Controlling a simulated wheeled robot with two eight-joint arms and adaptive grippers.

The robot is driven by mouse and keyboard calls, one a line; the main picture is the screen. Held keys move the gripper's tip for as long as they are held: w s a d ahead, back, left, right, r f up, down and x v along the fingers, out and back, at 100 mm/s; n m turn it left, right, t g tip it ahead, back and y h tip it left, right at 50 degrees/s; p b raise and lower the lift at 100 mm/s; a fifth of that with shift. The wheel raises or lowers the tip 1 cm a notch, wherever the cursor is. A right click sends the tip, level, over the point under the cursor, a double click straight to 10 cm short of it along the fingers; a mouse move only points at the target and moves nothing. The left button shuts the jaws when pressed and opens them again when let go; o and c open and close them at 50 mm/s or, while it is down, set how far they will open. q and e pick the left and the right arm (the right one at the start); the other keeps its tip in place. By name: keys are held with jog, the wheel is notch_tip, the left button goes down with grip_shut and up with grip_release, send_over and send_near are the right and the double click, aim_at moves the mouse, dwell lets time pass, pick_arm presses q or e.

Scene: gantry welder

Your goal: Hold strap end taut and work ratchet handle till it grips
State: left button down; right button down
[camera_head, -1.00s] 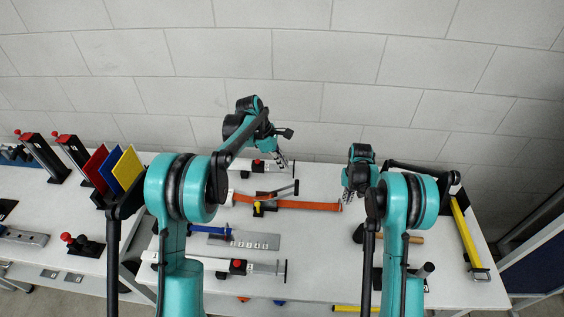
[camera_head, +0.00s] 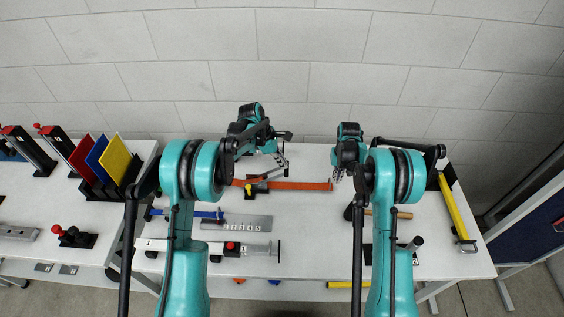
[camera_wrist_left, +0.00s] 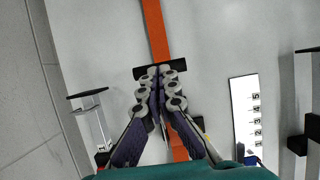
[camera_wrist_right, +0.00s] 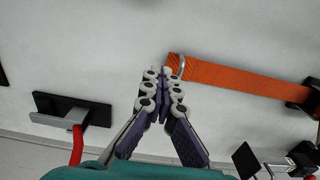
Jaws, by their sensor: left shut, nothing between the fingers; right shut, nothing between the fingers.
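The orange strap (camera_head: 300,185) lies across the table, with a ratchet (camera_head: 250,188) with a yellow part near its left portion. My left gripper (camera_head: 281,162) is shut and empty over the ratchet's lever. In the left wrist view its fingertips (camera_wrist_left: 160,72) are at a black crossbar (camera_wrist_left: 142,73) that spans the strap (camera_wrist_left: 154,30); I cannot tell whether they touch. My right gripper (camera_head: 337,177) is shut and empty beside the strap's right end. In the right wrist view its fingertips (camera_wrist_right: 162,76) are just left of the strap end's metal ring (camera_wrist_right: 181,66), apart from it.
A numbered metal plate (camera_head: 250,223) and a white slide gauge (camera_head: 210,246) lie in front of the strap. A wooden-handled hammer (camera_head: 385,212) and a yellow bar (camera_head: 455,209) lie to the right. Coloured panels (camera_head: 100,160) stand on the left table.

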pick_arm(q)
jog(key=shift+d+f+y, duration=1.2)
jog(key=shift+d+f, duration=0.1)
jog(key=shift+f, duration=0.3)
jog(key=shift+d+f+y, duration=1.2)
jog(key=shift+d+f, duration=0.05)
jog(key=shift+f, duration=0.3)
jog(key=shift+r, duration=0.1)
